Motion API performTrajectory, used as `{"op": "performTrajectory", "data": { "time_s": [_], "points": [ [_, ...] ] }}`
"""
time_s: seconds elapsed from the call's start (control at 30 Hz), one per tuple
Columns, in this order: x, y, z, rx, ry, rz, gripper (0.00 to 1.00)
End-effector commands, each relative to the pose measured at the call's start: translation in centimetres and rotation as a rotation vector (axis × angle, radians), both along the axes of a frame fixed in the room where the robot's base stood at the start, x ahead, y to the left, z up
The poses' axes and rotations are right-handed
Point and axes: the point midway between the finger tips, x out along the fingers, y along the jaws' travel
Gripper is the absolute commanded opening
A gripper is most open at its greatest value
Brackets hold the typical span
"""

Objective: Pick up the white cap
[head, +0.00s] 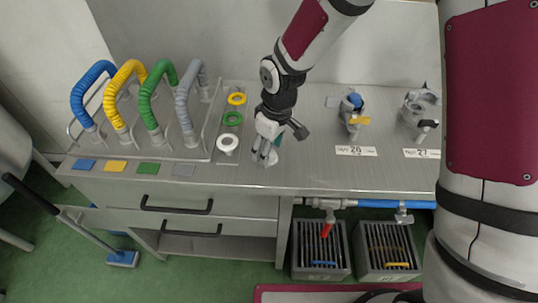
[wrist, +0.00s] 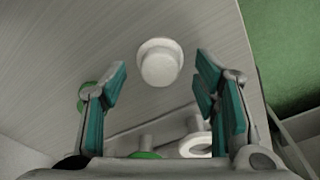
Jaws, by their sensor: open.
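The white cap (wrist: 160,65), round with a wider flange, sits on the grey metal bench top in the wrist view. It shows in the gap between the two fingers, ahead of my gripper (wrist: 162,78), with nothing gripped. The fingers, with teal pads, are open and stand apart from it on either side. In the head view my gripper (head: 266,158) points down close over the bench near its front edge. I cannot make out the cap there; my gripper seems to hide it.
Beside my gripper lie a white ring (head: 228,143), a green ring (head: 232,118) and a yellow ring (head: 237,99). Coloured hoses (head: 150,100) stand in a rack to the left. Clear bench lies to the right, before metal fittings (head: 352,112).

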Motion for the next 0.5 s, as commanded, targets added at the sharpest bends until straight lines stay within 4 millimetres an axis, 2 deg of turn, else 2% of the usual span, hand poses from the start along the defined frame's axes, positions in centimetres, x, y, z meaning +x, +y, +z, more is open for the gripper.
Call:
{"op": "performTrajectory", "data": {
  "time_s": [0.1, 0.33, 0.5],
  "points": [
    [0.02, 0.07, -0.8, -0.002, 0.001, 0.001, 0.55],
    [0.06, 0.06, -0.86, -0.001, -0.001, 0.0, 0.55],
    [0.05, 0.05, -0.85, -0.001, -0.001, 0.0, 0.17]
  ]
}}
